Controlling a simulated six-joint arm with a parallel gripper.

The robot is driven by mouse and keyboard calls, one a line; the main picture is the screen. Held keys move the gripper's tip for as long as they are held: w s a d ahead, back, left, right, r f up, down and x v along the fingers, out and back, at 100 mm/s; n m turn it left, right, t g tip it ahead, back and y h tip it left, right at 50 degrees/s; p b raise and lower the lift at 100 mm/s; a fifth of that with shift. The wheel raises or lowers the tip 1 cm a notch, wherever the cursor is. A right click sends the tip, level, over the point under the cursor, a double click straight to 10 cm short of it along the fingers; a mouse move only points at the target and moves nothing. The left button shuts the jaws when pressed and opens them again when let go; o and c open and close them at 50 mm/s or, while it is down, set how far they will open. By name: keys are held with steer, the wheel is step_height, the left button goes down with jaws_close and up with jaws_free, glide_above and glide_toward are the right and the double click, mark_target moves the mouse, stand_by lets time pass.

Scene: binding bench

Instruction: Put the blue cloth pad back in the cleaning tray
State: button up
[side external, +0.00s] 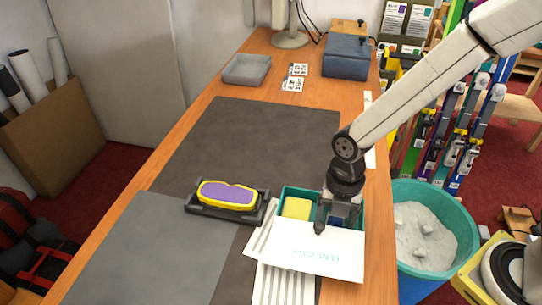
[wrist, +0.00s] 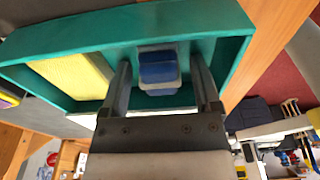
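The teal cleaning tray (side external: 300,189) stands near the right edge of the bench and fills the upper part of the wrist view (wrist: 120,25). A yellow pad (side external: 297,208) lies in its left compartment. My gripper (side external: 337,224) points down over the tray's right compartment. In the wrist view, a blue pad (wrist: 157,68) with a pale grey band sits between my fingers, within the tray's outline. Gaps show between it and both fingers, so my gripper is open. I cannot tell whether the pad rests on the tray floor.
The white card (side external: 305,247) with lettering stands in front of the tray. A purple and yellow pad (side external: 227,194) sits on a black holder to the left. A teal bin (side external: 452,200) stands beyond the bench's right edge. The dark mat (side external: 250,145) is clear.

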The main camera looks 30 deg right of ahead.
steer(key=shift+r, duration=0.1)
stand_by(0.3)
step_height(320, 180, up, 12)
steer(key=w+d, duration=0.1)
stand_by(0.7)
steer(key=shift+d, duration=0.1)
stand_by(0.4)
steer(key=d+f+m+t, duration=0.1)
steer(key=d+f+m, duration=0.1)
steer(key=d+m, duration=0.2)
steer(key=d+f+m+t, duration=0.1)
steer(key=d+m, duration=0.3)
steer(key=m, duration=0.7)
steer(key=s+d+f+m+t, duration=0.1)
steer(key=d+f+m, duration=0.2)
steer(key=m, duration=0.5)
steer(key=shift+s+d+f+h, duration=0.1)
steer(key=shift+d+f+h, duration=0.25)
steer(key=shift+d, duration=0.35)
steer(key=m, duration=0.1)
steer(key=d+m, duration=0.1)
steer(key=m, duration=0.2)
steer(key=shift+s+d+f+t, duration=0.25)
steer(key=shift+s+f+t, duration=0.05)
steer(key=shift+s+f, duration=0.05)
